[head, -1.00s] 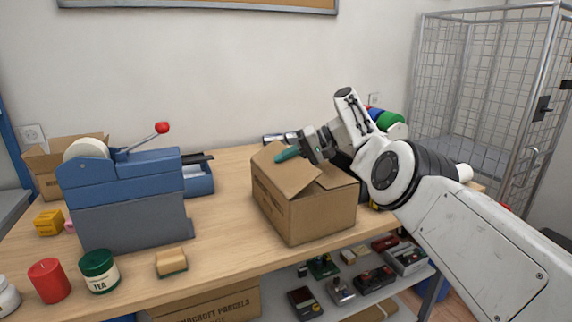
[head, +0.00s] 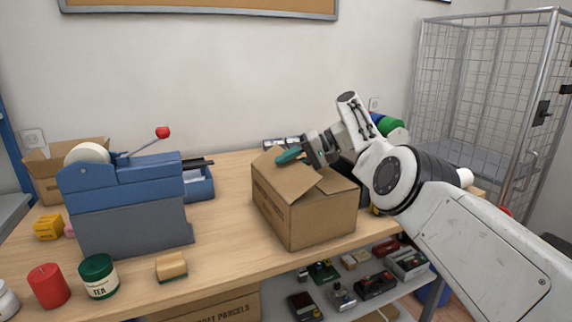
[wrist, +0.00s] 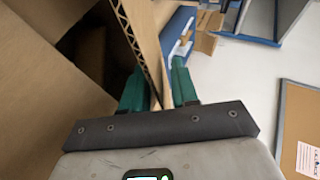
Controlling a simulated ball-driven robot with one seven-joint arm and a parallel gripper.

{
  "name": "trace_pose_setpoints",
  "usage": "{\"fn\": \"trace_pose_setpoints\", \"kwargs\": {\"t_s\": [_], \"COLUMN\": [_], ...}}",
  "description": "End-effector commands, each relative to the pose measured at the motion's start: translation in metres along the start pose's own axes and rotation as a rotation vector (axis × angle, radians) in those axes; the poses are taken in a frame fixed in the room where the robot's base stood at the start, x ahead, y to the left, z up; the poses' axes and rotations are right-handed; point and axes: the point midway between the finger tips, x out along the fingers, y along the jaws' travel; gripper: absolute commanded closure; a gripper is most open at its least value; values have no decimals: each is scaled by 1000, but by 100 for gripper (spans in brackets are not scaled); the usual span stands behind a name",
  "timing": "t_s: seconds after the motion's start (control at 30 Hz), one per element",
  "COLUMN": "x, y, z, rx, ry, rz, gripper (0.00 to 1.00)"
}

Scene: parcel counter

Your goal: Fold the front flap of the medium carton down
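The medium carton (head: 322,215) stands on the counter with its top partly open; its dark inside shows in the wrist view. One flap (head: 285,175) slopes up on its left side, and another flap (head: 335,182) lies low over the right-hand face. I cannot tell for sure which is the front flap. My gripper (head: 290,155) is at the upper edge of the raised flap. In the wrist view its teal fingers (wrist: 158,68) stand apart, one on each side of a cardboard flap (wrist: 150,35) with a corrugated edge. A gap shows beside the flap, so the fingers look open around it.
A blue tape dispenser (head: 125,180) with a red-knobbed lever stands left of the carton. A wire cage (head: 480,110) stands right. Bare counter (head: 225,215) lies left of the carton.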

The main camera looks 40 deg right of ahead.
Motion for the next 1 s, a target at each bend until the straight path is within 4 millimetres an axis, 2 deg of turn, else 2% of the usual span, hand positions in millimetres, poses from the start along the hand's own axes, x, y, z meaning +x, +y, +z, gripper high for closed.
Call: {"fn": "trace_pose_setpoints", "kwargs": {"t_s": [0.3,0.5,0.67,0.97,1.0], "x": [-60,-90,-99,-100,-100], "y": [0,-1,0,1,0], "z": [-1,-1,0,0,0], "rx": [1,1,1,1,1], "ry": [5,2,1,1,1], "rz": [1,3,2,0,0], "gripper": [71,71,71,71,75]}}
